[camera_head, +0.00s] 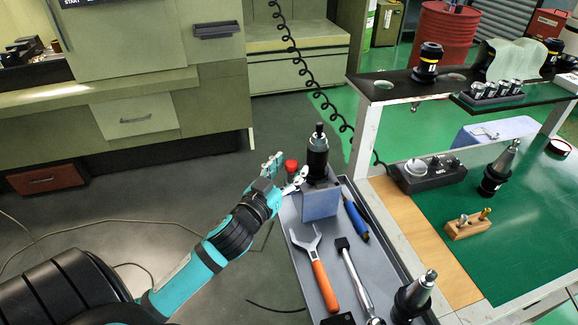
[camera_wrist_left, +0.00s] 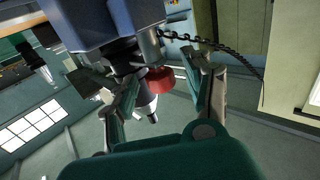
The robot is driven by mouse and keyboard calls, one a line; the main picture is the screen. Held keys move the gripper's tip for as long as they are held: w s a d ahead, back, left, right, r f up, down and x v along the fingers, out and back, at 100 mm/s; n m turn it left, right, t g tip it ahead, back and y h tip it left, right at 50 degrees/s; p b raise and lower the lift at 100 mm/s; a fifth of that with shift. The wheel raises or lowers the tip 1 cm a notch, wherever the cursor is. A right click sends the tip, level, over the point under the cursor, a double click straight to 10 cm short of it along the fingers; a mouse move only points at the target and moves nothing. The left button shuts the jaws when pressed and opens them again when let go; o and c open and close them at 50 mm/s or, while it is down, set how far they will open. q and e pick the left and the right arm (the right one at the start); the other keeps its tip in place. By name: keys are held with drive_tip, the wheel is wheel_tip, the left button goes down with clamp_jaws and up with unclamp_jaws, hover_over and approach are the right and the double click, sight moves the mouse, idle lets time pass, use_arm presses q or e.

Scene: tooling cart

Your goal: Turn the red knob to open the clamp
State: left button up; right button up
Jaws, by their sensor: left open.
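The red knob (camera_head: 291,165) is on the left side of the blue-grey clamp block (camera_head: 320,204), at the far end of the cart. It also shows in the left wrist view (camera_wrist_left: 160,79), below the block (camera_wrist_left: 88,20). A black tool holder (camera_head: 317,158) stands upright in the clamp. My left gripper (camera_head: 287,173) is open, with its fingers on either side of the knob; the left wrist view shows a gap between the right finger and the knob. I cannot tell whether the left finger touches it. My right gripper is not in view.
The grey cart tray (camera_head: 296,222) holds an orange-handled wrench (camera_head: 318,268), a ratchet (camera_head: 352,275), a blue-handled tool (camera_head: 355,219) and another tool holder (camera_head: 414,295). A workbench with a green mat (camera_head: 430,220) stands to the right. Floor left of the cart is clear apart from cables.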

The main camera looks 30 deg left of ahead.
use_arm(q)
drive_tip(key=shift+w, duration=0.1)
drive_tip(key=shift+c, duration=0.3)
clamp_jaws()
